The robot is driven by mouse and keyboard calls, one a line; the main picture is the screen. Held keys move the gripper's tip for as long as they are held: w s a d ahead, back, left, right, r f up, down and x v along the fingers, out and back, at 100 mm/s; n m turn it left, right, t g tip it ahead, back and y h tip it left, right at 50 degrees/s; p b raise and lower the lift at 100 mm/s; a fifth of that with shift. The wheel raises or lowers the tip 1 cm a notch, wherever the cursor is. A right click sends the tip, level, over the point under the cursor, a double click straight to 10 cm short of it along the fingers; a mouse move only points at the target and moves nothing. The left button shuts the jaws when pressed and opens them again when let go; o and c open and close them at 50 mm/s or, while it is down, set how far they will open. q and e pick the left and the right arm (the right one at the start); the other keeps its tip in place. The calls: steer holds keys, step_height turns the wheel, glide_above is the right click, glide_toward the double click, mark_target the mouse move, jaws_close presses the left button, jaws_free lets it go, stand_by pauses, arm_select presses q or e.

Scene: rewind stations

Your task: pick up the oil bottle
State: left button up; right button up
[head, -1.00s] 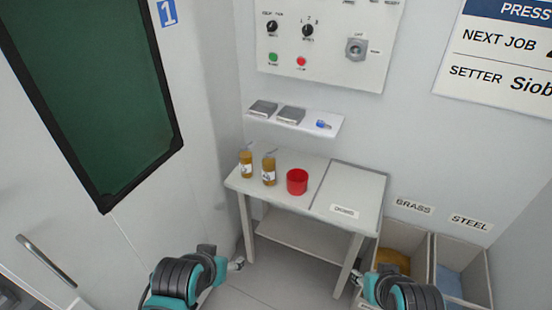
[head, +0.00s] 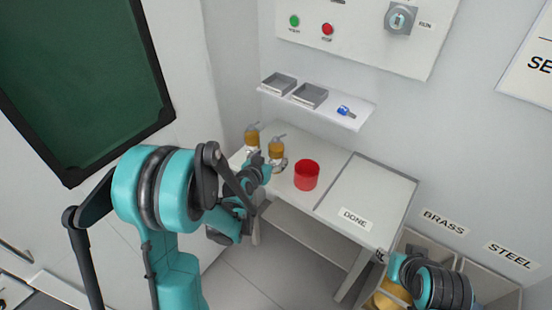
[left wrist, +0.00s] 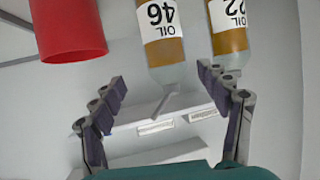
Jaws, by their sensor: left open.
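Two oil bottles with amber bodies stand on the small table. The one labelled OIL 46 (head: 276,148) is beside the red cup (head: 306,175); the other (head: 252,137) is to its left. My left gripper (head: 271,163) is open at the near side of the OIL 46 bottle and partly hides both bottles. In the left wrist view, labels are upside down; the OIL 46 bottle (left wrist: 160,35) is ahead, between the lines of the open fingers (left wrist: 161,82). The second bottle (left wrist: 230,30) is beyond the right finger. My right gripper (head: 382,258) shows only as a small dark part.
The red cup also shows in the left wrist view (left wrist: 68,30). A wall shelf (head: 325,105) with grey trays and a blue item hangs above the table. The DONE area (head: 375,195) is clear. BRASS and STEEL bins (head: 500,290) stand lower right.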

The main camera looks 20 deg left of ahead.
mark_target(273, 152)
arm_select(q)
steer(key=b+x, duration=0.1)
steer(key=x, duration=0.4)
steer(key=a+b+x, duration=0.1)
steer(key=x, duration=0.1)
steer(key=shift+w+f+b, duration=0.15)
steer(key=shift+w+b, duration=0.15)
steer(key=shift+b, duration=0.05)
steer(key=shift+w, duration=0.25)
steer(key=c, duration=1.6)
